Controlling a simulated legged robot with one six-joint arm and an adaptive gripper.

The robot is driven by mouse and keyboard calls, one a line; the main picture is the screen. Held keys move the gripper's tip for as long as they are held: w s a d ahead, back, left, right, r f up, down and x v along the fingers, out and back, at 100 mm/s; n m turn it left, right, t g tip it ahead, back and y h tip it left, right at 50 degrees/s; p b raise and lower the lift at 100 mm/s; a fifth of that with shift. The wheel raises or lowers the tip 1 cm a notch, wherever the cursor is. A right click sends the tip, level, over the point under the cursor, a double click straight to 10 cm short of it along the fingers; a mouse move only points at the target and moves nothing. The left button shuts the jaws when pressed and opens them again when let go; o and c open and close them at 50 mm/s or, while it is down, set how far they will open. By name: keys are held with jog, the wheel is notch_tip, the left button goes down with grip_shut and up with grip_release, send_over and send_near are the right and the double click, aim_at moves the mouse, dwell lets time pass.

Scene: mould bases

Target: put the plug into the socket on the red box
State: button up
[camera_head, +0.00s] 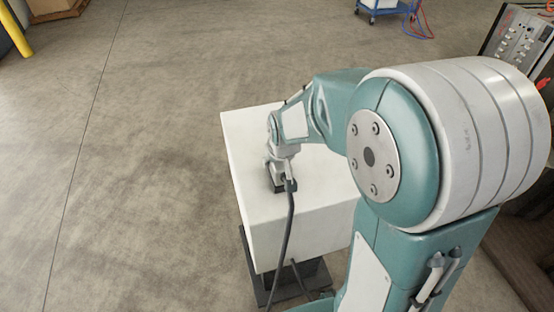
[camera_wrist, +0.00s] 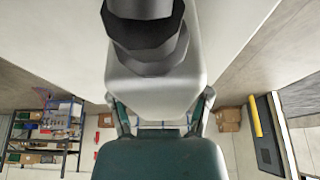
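My gripper (camera_head: 279,172) points down at the top of a white block (camera_head: 262,225), near its left side, in the head view. A small dark piece sits at the fingertips, against or just above the white top; I cannot tell whether it is the plug or part of my gripper. A black cable (camera_head: 288,225) runs from beside the fingertips down over the block's front. The fingers are too small to show open or shut. In the wrist view my own dark and white wrist parts fill the middle, and no fingertips show. I see no red box or socket.
The white block stands on a dark base (camera_head: 304,280). Grey floor (camera_head: 120,160) at left is clear. A blue cart (camera_head: 385,10) stands at the back, and a panel with switches (camera_head: 517,38) at top right. The wrist view shows shelves (camera_wrist: 45,130) at left and cardboard boxes (camera_wrist: 229,119) at right.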

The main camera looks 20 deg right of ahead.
jog(key=o, duration=0.4)
jog(key=v, duration=1.1)
jog(key=shift+r, duration=0.15)
jog(key=shift+s+r, duration=0.25)
jog(key=shift+r, duration=0.1)
jog(key=s+r+t, duration=0.1)
jog(key=s+r, duration=0.2)
jog(key=s, duration=1.3)
jog(key=shift+r, duration=0.2)
